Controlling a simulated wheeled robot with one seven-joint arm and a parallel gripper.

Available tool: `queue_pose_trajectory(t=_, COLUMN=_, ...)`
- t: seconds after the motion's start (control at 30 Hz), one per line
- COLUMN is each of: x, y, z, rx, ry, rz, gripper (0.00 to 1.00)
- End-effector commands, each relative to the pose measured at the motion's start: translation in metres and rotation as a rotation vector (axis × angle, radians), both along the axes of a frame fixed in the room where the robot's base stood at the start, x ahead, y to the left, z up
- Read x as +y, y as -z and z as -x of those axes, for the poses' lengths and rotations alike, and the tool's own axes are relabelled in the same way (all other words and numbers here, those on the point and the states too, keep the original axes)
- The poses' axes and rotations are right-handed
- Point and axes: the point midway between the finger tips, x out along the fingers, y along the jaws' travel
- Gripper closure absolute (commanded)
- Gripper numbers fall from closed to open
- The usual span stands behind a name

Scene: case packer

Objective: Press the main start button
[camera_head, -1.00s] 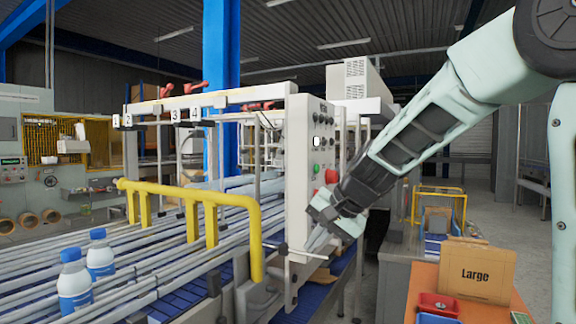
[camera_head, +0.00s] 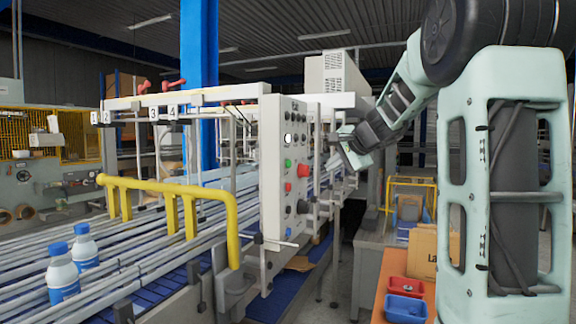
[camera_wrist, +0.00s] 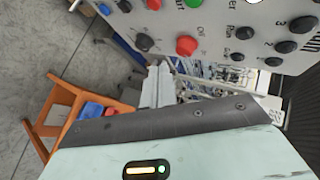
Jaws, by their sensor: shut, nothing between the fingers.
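The light grey control panel (camera_head: 270,200) stands at the end of the conveyor. In the wrist view the panel (camera_wrist: 225,22) fills the top, upside down. A green button (camera_wrist: 194,3) is cut by the top edge beside a partly visible label ending in "rt". A red button (camera_wrist: 187,45) sits closer to the fingers. My gripper (camera_head: 334,161) is shut and empty, right of the panel and apart from it. Its fingers (camera_wrist: 159,72) also show in the wrist view.
A yellow guard rail (camera_head: 175,187) runs along the conveyor, where two blue-capped bottles (camera_head: 62,278) stand. An orange table (camera_head: 390,284) with red and blue bins and a cardboard box (camera_head: 422,250) stands lower right. Grey floor shows between machine and table.

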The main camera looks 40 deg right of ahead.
Motion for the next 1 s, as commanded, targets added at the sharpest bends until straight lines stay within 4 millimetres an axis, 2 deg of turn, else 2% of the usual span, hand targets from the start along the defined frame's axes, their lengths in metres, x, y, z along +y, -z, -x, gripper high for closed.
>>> queue_pose_trajectory(t=0.27, x=0.006, y=-0.001, z=-0.013, rx=0.002, ry=-0.004, rz=-0.001, gripper=1.00)
queue_pose_trajectory(t=0.7, x=0.028, y=-0.001, z=-0.066, rx=0.001, ry=-0.003, rz=0.000, gripper=1.00)
queue_pose_trajectory(t=1.0, x=0.034, y=0.000, z=-0.081, rx=0.001, ry=-0.002, rz=0.000, gripper=1.00)
